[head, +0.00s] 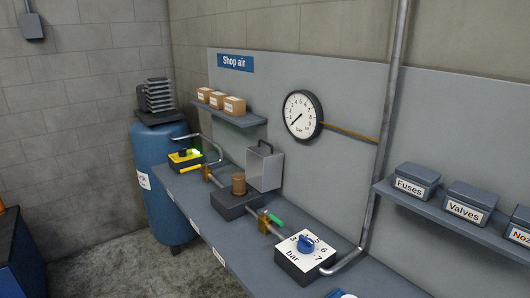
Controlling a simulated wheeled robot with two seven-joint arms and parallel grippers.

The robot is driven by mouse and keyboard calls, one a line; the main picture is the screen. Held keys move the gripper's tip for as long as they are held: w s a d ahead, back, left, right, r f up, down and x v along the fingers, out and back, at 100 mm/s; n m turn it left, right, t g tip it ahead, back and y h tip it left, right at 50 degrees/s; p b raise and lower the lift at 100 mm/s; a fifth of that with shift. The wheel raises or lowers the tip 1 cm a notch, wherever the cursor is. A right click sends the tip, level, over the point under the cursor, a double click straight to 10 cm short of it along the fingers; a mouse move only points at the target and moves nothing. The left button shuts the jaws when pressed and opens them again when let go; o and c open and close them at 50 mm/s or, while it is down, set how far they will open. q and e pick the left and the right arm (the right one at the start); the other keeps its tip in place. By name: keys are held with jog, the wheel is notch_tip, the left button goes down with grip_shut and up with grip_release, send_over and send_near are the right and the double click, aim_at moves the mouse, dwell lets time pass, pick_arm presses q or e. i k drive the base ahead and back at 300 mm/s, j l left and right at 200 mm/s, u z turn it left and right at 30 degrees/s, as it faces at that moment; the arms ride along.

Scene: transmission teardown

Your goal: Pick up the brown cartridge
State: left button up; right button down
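The brown cartridge (238,184) is a short upright cylinder with a ridged look. It stands on a dark block (237,207) on the grey bench, in the middle of the head view. Its top and front side are uncovered, and nothing is touching it from above. Neither of my grippers shows in this view.
A pipe with brass fittings runs along the bench (262,280). A blue-knobbed regulator (305,258) is at the right, a yellow-and-black unit (185,160) at the left. A shelf with brown boxes (234,106) hangs above.

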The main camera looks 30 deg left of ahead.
aim_at(238, 179)
jog(key=i+j+u, duration=0.1)
jog(key=j, duration=0.35)
jog(key=i+j+u, duration=0.1)
jog(key=i+j, duration=0.2)
jog(key=j, duration=0.15)
jog(key=i+j+u, duration=0.1)
jog(key=j, duration=0.3)
jog(key=i+j, duration=0.35)
jog(key=j+u, duration=0.05)
jog(key=j, duration=0.05)
